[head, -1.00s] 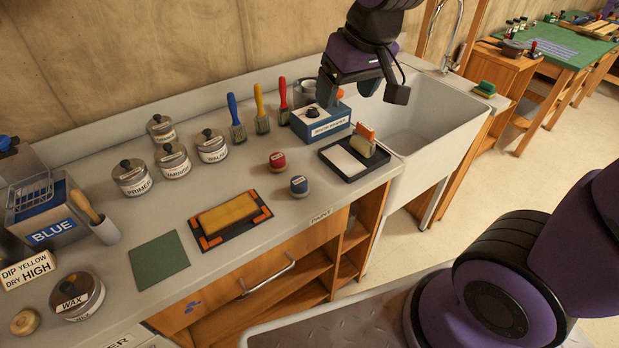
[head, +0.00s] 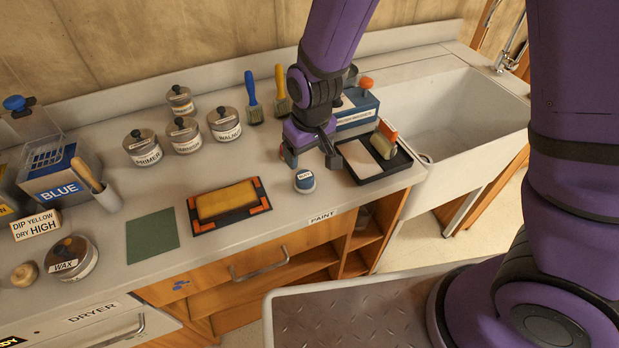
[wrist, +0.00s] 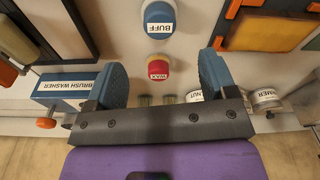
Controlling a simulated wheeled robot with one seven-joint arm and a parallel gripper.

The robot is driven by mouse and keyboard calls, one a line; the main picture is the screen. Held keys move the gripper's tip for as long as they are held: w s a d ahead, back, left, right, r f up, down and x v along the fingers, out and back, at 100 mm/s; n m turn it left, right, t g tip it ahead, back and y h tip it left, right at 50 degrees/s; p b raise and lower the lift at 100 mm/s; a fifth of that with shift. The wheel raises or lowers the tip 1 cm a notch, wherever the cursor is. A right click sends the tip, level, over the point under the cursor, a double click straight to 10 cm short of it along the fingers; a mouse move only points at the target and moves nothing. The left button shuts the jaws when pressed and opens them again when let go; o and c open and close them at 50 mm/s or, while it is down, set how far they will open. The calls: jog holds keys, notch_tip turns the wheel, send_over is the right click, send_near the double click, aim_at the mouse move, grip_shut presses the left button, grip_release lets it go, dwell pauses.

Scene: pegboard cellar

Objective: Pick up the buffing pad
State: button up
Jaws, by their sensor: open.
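The buffing pad (head: 305,181) is a small round blue-sided pad with a white label, standing on the counter near its front edge. In the wrist view the pad (wrist: 159,20) reads BUFF and lies at the top middle, beyond the fingertips. My gripper (head: 311,158) is open and empty, pointing down over the counter just behind the pad. In the wrist view its blue fingers (wrist: 162,78) stand wide apart. A red pad labelled WAX (wrist: 158,69) shows between them; my gripper hides it in the head view.
A yellow pad on a dark mat (head: 262,190) lies left. Lidded cans and brushes stand behind. The sink (head: 455,120) is farther right.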

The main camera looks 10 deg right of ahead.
aim_at(305, 175)
jog(key=shift+w+a+f, duration=0.1)
jog(key=shift+w+f, duration=0.1)
jog(key=shift+f, duration=1.5)
jog(key=shift+w+a+f, duration=0.1)
jog(key=shift+w+f, duration=0.1)
jog(key=shift+f, duration=1.45)
jog(key=shift+w+a+f, duration=0.1)
jog(key=shift+w+f, duration=0.1)
jog(key=shift+f, duration=1.5)
jog(key=c, duration=1)
jog(key=shift+r, duration=0.15)
